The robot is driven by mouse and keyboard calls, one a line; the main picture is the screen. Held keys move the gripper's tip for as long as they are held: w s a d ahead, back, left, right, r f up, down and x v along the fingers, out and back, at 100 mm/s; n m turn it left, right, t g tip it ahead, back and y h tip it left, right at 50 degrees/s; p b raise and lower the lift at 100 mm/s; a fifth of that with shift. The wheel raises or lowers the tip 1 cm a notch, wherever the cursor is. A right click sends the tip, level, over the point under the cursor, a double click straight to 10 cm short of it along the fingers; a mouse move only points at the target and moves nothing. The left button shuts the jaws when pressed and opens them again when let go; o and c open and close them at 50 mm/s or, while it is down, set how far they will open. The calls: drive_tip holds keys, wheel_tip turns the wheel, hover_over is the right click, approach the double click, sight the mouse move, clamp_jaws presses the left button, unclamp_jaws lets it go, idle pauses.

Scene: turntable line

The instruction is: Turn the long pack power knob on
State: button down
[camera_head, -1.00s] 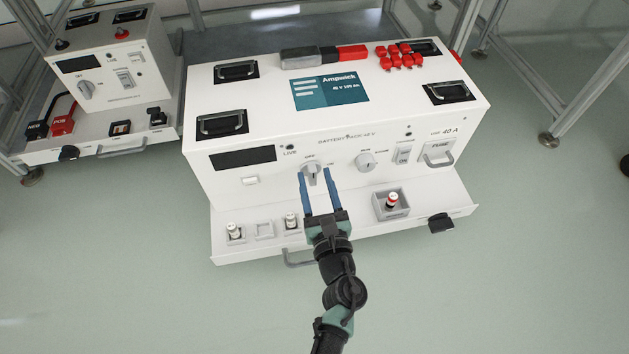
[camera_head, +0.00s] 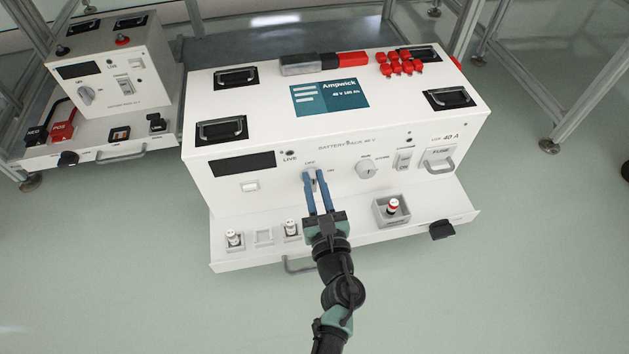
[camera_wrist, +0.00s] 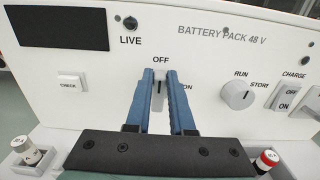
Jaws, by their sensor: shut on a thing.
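The long white battery pack (camera_head: 287,133) stands in front of me, marked "BATTERY PACK 48 V". Its power knob (camera_wrist: 159,88) is a grey dial with OFF printed above and ON to its right. In the wrist view its pointer mark looks roughly upright, toward OFF. My gripper (camera_head: 315,177) has its two blue fingers shut on the knob, one on each side; it also shows in the wrist view (camera_wrist: 160,77). The fingers hide much of the knob in the head view.
A RUN/STORE knob (camera_head: 366,169), a charge switch (camera_head: 403,159) and a fuse drawer (camera_head: 439,160) sit to the right. A ledge (camera_head: 350,235) with small capped cylinders runs below. A smaller pack (camera_head: 112,75) stands at the left.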

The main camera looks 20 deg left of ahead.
drive_tip(key=shift+m, duration=0.3)
drive_tip(key=m, duration=0.1)
drive_tip(key=m+p, duration=0.1)
drive_tip(key=m, duration=0.1)
drive_tip(key=m+p, duration=0.1)
drive_tip(key=shift+w+d, duration=0.3)
drive_tip(key=shift+d, duration=0.1)
drive_tip(key=m, duration=0.1)
drive_tip(key=m+p, duration=0.1)
drive_tip(key=m, duration=0.3)
drive_tip(key=shift+w+d+f, duration=0.2)
drive_tip(key=shift+d+f, duration=0.15)
drive_tip(key=shift+f, duration=0.05)
drive_tip(key=shift+w+d+f+m+p, duration=0.1)
drive_tip(key=shift+f+m+p, duration=0.2)
drive_tip(key=shift+m, duration=1.05)
drive_tip(key=shift+d+f+m+p, duration=0.1)
drive_tip(key=shift+f+m+p, duration=0.15)
drive_tip(key=shift+m, duration=1.15)
drive_tip(key=shift+w+d+f+m+p, duration=0.1)
drive_tip(key=shift+f+m+p, duration=0.2)
drive_tip(key=shift+m, duration=1.05)
drive_tip(key=shift+s+f, duration=0.1)
drive_tip(key=c, duration=0.8)
unclamp_jaws()
